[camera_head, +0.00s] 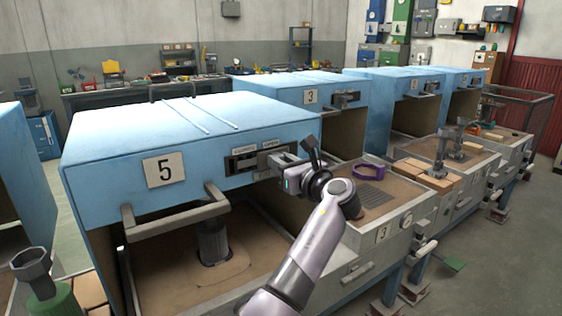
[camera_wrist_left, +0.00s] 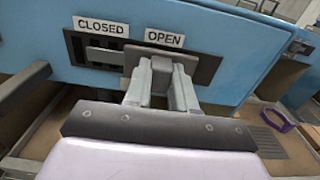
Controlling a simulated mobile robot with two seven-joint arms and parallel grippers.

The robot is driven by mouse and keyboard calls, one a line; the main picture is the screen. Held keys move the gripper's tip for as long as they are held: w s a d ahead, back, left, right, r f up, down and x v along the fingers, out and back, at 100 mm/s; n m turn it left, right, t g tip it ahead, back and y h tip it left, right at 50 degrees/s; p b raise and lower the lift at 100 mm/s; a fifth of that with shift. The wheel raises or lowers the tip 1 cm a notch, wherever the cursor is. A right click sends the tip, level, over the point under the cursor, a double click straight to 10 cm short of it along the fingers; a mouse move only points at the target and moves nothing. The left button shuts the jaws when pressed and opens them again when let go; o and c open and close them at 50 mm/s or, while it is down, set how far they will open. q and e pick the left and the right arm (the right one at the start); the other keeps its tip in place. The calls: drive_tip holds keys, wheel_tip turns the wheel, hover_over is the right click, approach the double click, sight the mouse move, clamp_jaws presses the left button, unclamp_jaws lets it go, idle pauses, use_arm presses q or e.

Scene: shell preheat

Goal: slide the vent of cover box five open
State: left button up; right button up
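Cover box five (camera_head: 110,135) is the large blue hood with a "5" plate (camera_head: 164,169) on its front. Its vent (camera_head: 247,161) is a grey sliding plate under the labels CLOSED and OPEN. In the left wrist view the vent plate (camera_wrist_left: 205,64) reaches under OPEN, and dark slots show at the left under CLOSED. My left gripper (camera_head: 282,168) is at the right part of the vent. In the left wrist view its fingers (camera_wrist_left: 161,80) stand on both sides of a small grey tab (camera_wrist_left: 161,65) and appear closed on it, below OPEN. My right gripper is out of view.
A grey bar handle (camera_head: 175,217) sticks out below the box's front. Under the hood a grey post (camera_head: 213,240) stands on a sandy bed. Box three (camera_head: 285,95) stands beside it, with a purple ring (camera_head: 369,172) on its bed.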

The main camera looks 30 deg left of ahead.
use_arm(q)
drive_tip(key=o, duration=0.4)
drive_tip(key=shift+w+d, duration=0.2)
drive_tip(key=shift+o, duration=0.2)
drive_tip(key=v, duration=0.7)
drive_tip(key=shift+b, duration=0.4)
